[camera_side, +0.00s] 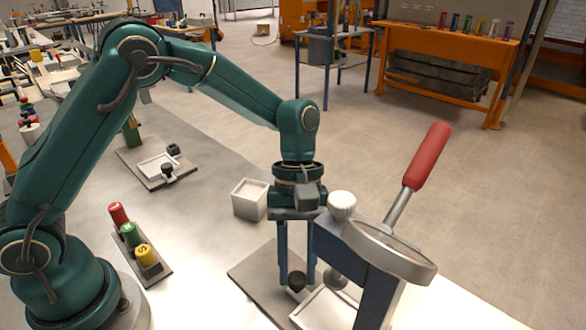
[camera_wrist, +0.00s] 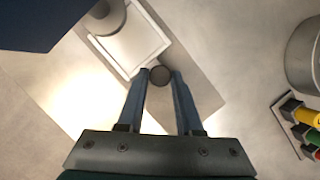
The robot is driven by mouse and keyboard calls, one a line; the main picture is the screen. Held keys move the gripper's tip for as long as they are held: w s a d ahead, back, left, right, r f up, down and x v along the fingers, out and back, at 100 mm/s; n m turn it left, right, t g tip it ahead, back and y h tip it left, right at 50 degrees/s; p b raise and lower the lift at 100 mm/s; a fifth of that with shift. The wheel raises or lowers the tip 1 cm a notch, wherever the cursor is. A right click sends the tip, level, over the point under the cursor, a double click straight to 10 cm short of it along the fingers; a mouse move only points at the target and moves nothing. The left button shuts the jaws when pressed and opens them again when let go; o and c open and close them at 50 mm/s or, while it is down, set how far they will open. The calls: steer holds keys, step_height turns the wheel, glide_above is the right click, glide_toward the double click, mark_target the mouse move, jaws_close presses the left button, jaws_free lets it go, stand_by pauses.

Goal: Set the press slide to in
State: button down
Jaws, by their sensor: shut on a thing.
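The press (camera_side: 372,285) has a dark blue frame, a white knob on top, a round ring and a raised lever with a red grip (camera_side: 427,157). Its slide is a pale, shallow tray (camera_side: 322,312) on a grey base plate (camera_side: 252,270), with a black knob (camera_side: 297,281) at its near end. In the wrist view the tray (camera_wrist: 137,45) lies partly under the round press ram (camera_wrist: 104,16). My gripper (camera_side: 297,276) points down with its fingers on either side of the black knob. The wrist view shows the knob (camera_wrist: 160,76) between both fingertips (camera_wrist: 160,74).
A rack with red, green and yellow knobs (camera_side: 133,240) stands left of the press. A white open box (camera_side: 249,199) stands behind the gripper. Another plate with a pale tray and black knobs (camera_side: 157,167) lies farther back left. The press frame stands close beside my fingers.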

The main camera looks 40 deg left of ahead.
steer(key=shift+d, duration=0.3)
steer(key=c, duration=0.6)
jaws_free()
steer(key=shift+a+r, duration=0.1)
steer(key=shift+v, duration=2.5)
